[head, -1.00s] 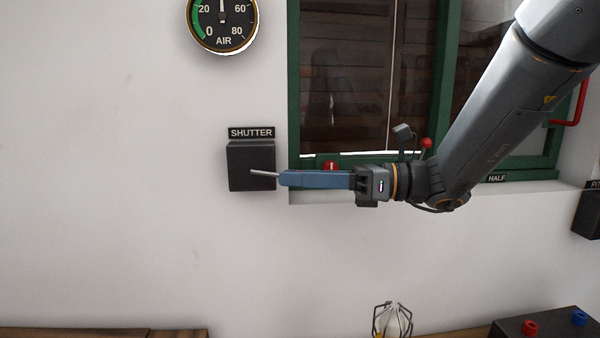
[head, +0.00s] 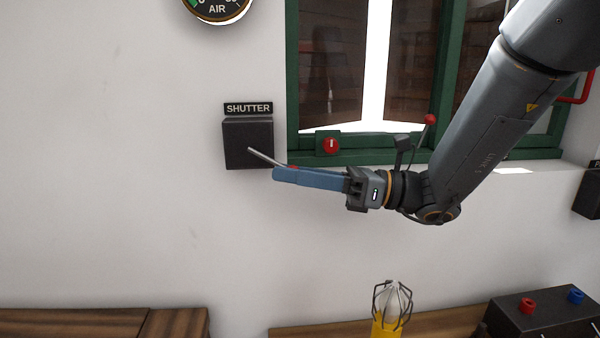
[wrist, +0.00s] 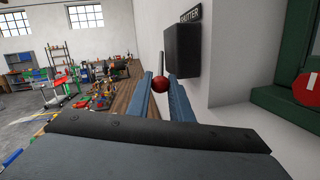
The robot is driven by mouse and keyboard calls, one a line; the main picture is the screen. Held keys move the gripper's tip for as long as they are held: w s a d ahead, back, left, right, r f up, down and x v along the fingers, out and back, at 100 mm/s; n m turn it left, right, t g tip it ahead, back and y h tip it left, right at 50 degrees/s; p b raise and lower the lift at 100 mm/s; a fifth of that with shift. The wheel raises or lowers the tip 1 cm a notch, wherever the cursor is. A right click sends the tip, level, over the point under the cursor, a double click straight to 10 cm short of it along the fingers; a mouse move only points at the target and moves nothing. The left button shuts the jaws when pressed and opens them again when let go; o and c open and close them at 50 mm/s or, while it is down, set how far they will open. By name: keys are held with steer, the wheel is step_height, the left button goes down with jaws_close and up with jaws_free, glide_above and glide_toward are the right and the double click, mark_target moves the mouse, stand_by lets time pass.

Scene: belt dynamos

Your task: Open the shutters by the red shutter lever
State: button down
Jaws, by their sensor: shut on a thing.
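The red shutter lever is a grey rod (head: 262,156) on the dark box under the SHUTTER sign (head: 248,108). The rod slopes down to the right from the box. My gripper (head: 277,174) is shut on the knob, just right of and below the box. Brown slatted shutters (head: 333,80) show behind the green window frame (head: 292,75), with a wide bright gap (head: 378,70) between them.
A red round knob (head: 331,146) is on the window sill close above my gripper. A small red-tipped lever (head: 429,119) stands behind my arm. A caged lamp (head: 391,305) and a box with red and blue knobs (head: 540,315) are below. The wall at left is clear.

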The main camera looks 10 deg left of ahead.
steer(key=c, duration=1.6)
jaws_free()
steer(key=shift+a, duration=0.1)
steer(key=shift+w+d+f+b, duration=0.15)
steer(key=shift+d+b, duration=0.25)
steer(key=shift+d, duration=0.9)
steer(key=shift+w+d+f+b, duration=0.2)
steer(key=shift+d+b, duration=0.15)
steer(key=shift+d, duration=1)
steer(key=shift+w+d+f+b, duration=0.15)
steer(key=shift+d+b, duration=0.25)
steer(key=shift+d, duration=0.9)
